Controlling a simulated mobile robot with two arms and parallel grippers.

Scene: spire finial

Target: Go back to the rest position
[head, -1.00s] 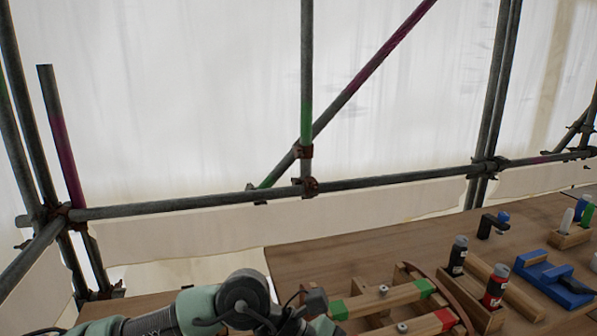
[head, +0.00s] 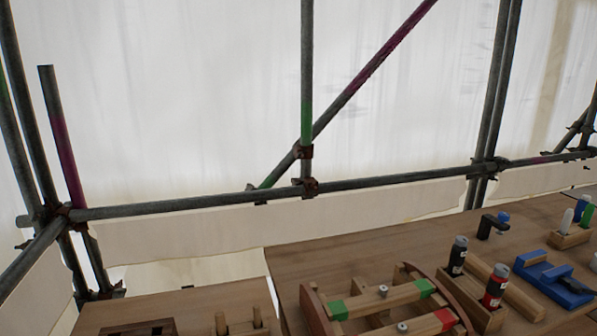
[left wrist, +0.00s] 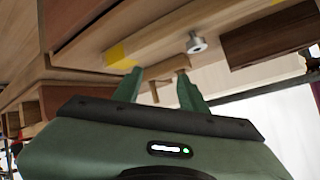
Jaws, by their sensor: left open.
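My left gripper (left wrist: 160,92) shows in the left wrist view with its two green fingers spread apart and nothing between them. Beyond the fingertips are wooden parts, one with a yellow patch (left wrist: 121,54), and a round metal knob (left wrist: 196,43). Neither gripper shows in the head view. In the head view a curved wooden frame (head: 312,312) lies on the table (head: 345,249), with bars that carry green (head: 338,309) and red patches and metal knobs.
A lower wooden surface (head: 200,302) holds pegs and a dark slotted block. Scaffold tubes (head: 260,198) run behind, before white sheeting.

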